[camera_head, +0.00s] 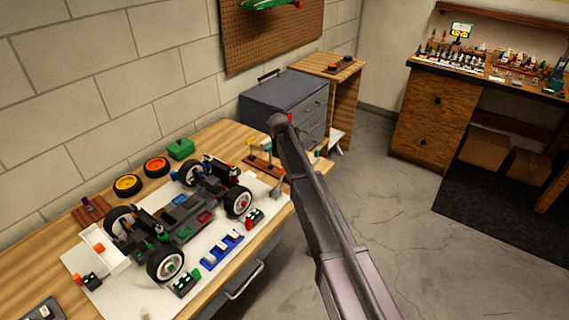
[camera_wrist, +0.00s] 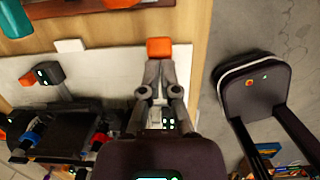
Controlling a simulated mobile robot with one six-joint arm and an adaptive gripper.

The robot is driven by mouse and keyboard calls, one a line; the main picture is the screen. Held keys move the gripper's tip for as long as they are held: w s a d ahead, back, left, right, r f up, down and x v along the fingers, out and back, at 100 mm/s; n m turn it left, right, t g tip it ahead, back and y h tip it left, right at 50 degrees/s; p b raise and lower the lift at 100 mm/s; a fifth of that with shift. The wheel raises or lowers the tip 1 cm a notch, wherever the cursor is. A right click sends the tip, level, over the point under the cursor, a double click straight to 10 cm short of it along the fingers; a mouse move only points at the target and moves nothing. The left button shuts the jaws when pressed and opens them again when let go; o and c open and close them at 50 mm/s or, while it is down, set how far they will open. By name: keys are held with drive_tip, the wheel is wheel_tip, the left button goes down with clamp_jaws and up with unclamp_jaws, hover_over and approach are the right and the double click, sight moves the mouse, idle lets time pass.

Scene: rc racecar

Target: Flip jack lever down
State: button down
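The car (camera_head: 185,210) stands on a white mat on the workbench, and part of its dark frame shows in the wrist view (camera_wrist: 65,130). A small black block with a red part (camera_head: 252,217) sits at the mat's front edge; I cannot tell for sure that it is the jack lever. In the wrist view, a black block with green lights (camera_wrist: 168,118) shows by my gripper, partly hidden. My gripper (camera_wrist: 158,68) is over the mat's right end. Its fingers come together at the tips. An orange block (camera_wrist: 159,47) shows just beyond them; contact is unclear.
A similar black block with green lights (camera_wrist: 47,72) has an orange part beside it. A blue holder (camera_head: 222,250) lies on the mat's front side. A wooden rack (camera_head: 262,167) and a grey toolbox (camera_head: 280,100) stand beyond the mat. Open floor (camera_head: 400,220) lies right of the bench.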

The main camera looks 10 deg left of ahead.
sight(283, 174)
wheel_tip(283, 174, up, 9)
drive_tip(key=s+p, duration=0.1)
drive_tip(key=p, duration=0.8)
drive_tip(key=shift+r, duration=0.2)
drive_tip(key=shift+a, duration=0.1)
drive_tip(key=shift+s, duration=0.1)
drive_tip(key=s+d+m, duration=0.4)
drive_tip(key=d+m, duration=0.1)
drive_tip(key=d, duration=0.3)
drive_tip(key=s+d+m+g, duration=0.1)
drive_tip(key=s+d+m, duration=0.3)
drive_tip(key=d+m, duration=0.3)
drive_tip(key=s+d+m, duration=0.4)
drive_tip(key=s+d, duration=0.1)
drive_tip(key=d, duration=0.4)
drive_tip(key=s+d+m, duration=1.5)
drive_tip(key=s, duration=0.2)
drive_tip(key=shift+f+m+g+y, duration=0.15)
drive_tip(key=shift+m+g+y, duration=0.15)
drive_tip(key=shift+g+y, duration=0.1)
drive_tip(key=shift+d, duration=0.1)
